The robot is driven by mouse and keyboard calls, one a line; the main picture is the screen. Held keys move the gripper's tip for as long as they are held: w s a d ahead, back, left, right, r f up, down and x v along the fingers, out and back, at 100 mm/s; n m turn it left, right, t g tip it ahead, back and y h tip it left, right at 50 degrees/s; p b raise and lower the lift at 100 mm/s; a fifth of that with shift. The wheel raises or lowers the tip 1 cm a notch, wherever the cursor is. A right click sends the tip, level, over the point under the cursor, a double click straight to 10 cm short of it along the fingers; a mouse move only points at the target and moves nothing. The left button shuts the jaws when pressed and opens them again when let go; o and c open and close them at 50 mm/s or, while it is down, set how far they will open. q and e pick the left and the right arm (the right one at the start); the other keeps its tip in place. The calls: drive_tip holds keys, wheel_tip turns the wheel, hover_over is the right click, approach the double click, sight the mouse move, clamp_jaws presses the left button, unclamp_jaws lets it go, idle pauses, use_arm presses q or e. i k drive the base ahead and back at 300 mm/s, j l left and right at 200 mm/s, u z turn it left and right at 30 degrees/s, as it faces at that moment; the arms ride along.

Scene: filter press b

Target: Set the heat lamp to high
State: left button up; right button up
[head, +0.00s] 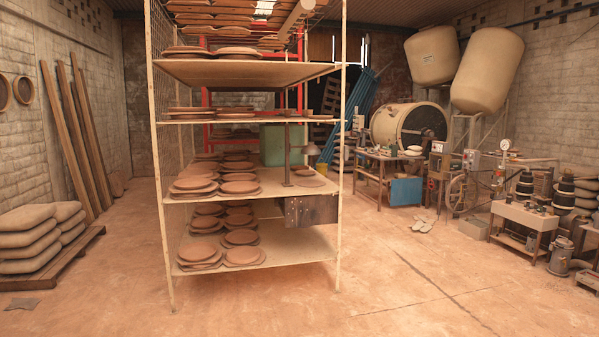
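A lamp with a small grey shade (311,149) is on the tall rack, on an arm from a dark upright post (287,155). It hangs above the right end of the middle shelf; I take it to be the heat lamp. A dark metal box (312,211) with small knobs or buttons on its front hangs below that shelf's front right edge. Its markings and setting are too small to read. Neither of my grippers is in view.
The rack (250,264) holds several stacks of clay plates. Filled sacks (30,240) lie on a pallet at left. A workbench (372,165), a drum (405,125) and a low table (520,215) stand at right.

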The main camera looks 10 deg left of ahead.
sight(309, 149)
drive_tip(key=u, duration=0.15)
drive_tip(key=i, duration=2.15)
drive_tip(key=i+l+u, duration=0.1)
drive_tip(key=i, duration=1)
drive_tip(key=i+l, duration=0.1)
drive_tip(key=i, duration=0.95)
drive_tip(key=u, duration=0.45)
